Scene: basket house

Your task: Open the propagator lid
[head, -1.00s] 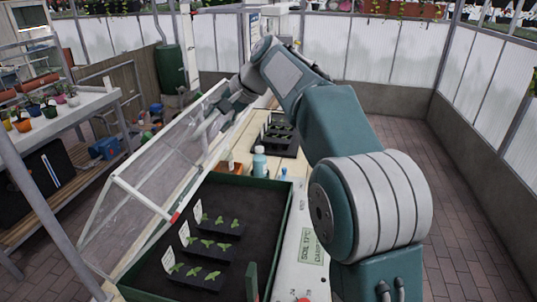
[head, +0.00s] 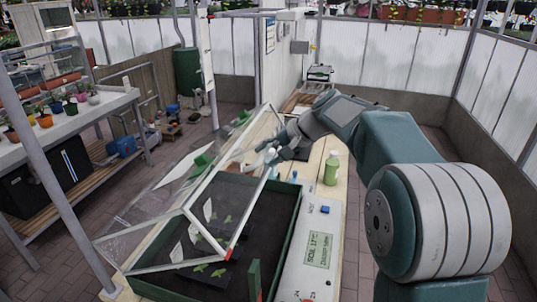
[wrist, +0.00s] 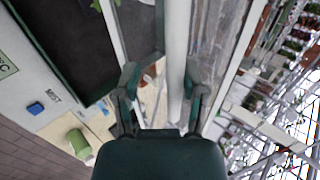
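The propagator is a green-walled box (head: 277,238) of dark soil with seedlings and white labels. Its clear lid (head: 150,240) has a pale frame and stands tilted, partly raised. The lid leans over the box's left side, and seedlings show through the panel. My gripper (head: 262,150) is at the far part of the lid frame. In the wrist view, a pale frame bar (wrist: 177,50) runs between my gripper's two fingers (wrist: 163,88). The fingers stand apart, with a gap between the left finger and the bar. I cannot tell whether the right finger touches it.
A green bottle (head: 331,170) and a blue cap-like object (head: 325,209) stand on the bench right of the box. A shelf with potted plants (head: 60,115) is at the left. The brick floor beyond the bench is partly clear.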

